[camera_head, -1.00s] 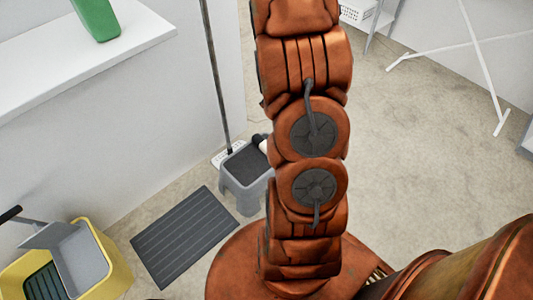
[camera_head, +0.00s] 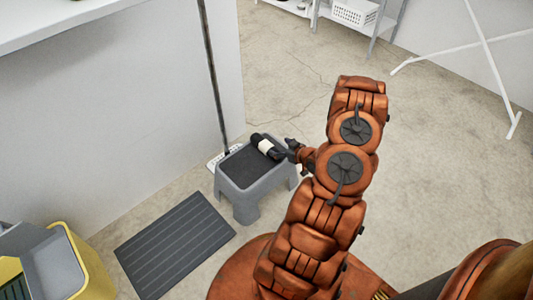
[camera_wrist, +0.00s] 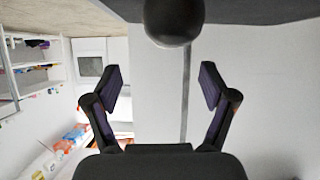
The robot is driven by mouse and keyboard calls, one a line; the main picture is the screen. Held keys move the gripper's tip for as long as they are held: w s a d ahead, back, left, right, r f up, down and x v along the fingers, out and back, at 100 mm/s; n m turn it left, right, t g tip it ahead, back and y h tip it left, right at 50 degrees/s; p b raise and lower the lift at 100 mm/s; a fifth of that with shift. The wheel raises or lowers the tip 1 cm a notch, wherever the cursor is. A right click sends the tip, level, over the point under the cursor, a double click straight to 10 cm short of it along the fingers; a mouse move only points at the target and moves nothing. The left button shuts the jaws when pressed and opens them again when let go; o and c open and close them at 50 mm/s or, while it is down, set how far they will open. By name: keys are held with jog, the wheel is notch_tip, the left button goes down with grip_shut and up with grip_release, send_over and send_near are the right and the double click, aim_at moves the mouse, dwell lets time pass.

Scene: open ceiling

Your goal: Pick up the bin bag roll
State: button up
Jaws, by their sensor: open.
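The bin bag roll (camera_head: 267,147) is black with a pale band around its middle. It lies on the dark top of a grey step stool (camera_head: 228,189), near the stool's back right edge. In the head view my gripper (camera_head: 292,148) is at the roll's right end; I cannot tell if they touch. In the wrist view my gripper (camera_wrist: 160,88) is open with nothing between its fingers. A dark rounded end of the roll (camera_wrist: 174,22) shows at the top of that view, beyond the fingertips.
A dark ribbed mat (camera_head: 175,245) lies on the floor left of the stool. A yellow mop bucket (camera_head: 85,265) stands at the lower left. A pole (camera_head: 213,80) leans by the white wall behind the stool. A white rack (camera_head: 480,60) stands at the upper right.

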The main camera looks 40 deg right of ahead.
aim_at(268, 145)
jog(key=shift+s+a+f+t+b, duration=0.15)
jog(key=shift+a+f+t+b, duration=0.15)
jog(key=shift+f+t, duration=0.35)
jog(key=shift+x, duration=1.3)
jog(key=shift+a+r+b+x, duration=0.15)
jog(key=shift+b+x, duration=0.45)
jog(key=shift+x, duration=0.65)
jog(key=shift+a+r+b+x, duration=0.15)
jog(key=shift+b+x, duration=0.4)
jog(key=shift+x, duration=0.75)
jog(key=shift+c, duration=0.4)
jog(key=c, duration=1.4)
